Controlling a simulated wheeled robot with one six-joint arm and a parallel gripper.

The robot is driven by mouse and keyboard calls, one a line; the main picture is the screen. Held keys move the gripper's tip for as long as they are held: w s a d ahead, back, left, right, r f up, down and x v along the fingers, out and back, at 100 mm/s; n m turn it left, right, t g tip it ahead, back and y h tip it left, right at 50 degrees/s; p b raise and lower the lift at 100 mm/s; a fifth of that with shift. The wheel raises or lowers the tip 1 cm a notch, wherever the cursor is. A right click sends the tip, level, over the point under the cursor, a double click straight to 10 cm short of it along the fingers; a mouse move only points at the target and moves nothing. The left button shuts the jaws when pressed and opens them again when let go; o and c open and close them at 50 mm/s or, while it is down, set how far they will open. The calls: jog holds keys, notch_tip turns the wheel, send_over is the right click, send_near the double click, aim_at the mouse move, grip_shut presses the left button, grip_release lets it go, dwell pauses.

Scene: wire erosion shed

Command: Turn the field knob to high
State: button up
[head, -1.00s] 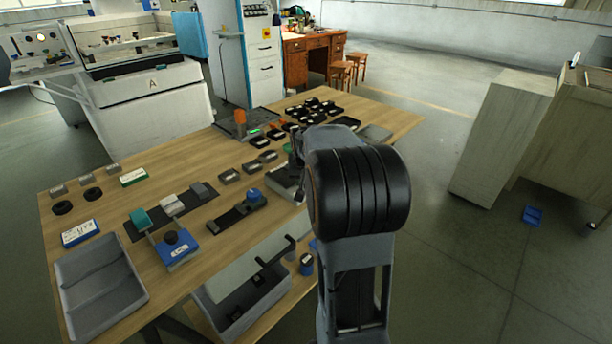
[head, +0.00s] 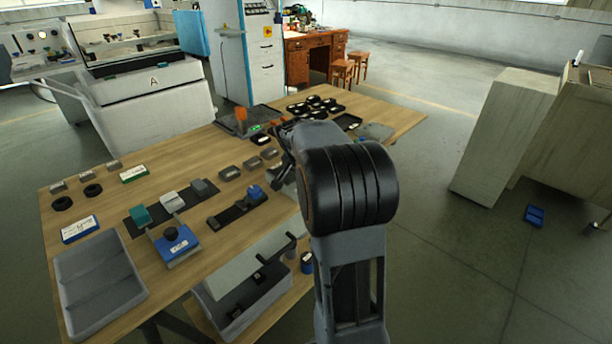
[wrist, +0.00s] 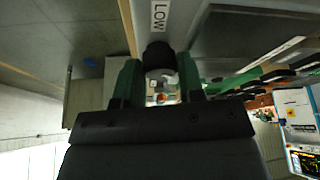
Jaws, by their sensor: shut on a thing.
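A dark round knob (wrist: 158,54) sits between the two green fingers of my gripper (wrist: 158,75) in the wrist view. The fingers are shut on it, one on each side. A white label reading LOW (wrist: 158,15) is on the pale panel just beyond the knob. No HIGH label shows, and I cannot make out which way the knob points. In the head view my arm hides the knob, and the wrist end reaches down at the table's right side.
A lidded bin (head: 240,305) is below the near edge.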

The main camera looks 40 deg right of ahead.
dwell(0.3)
jog(key=o, duration=0.9)
jog(key=shift+s, duration=0.1)
jog(key=shift+r, duration=0.1)
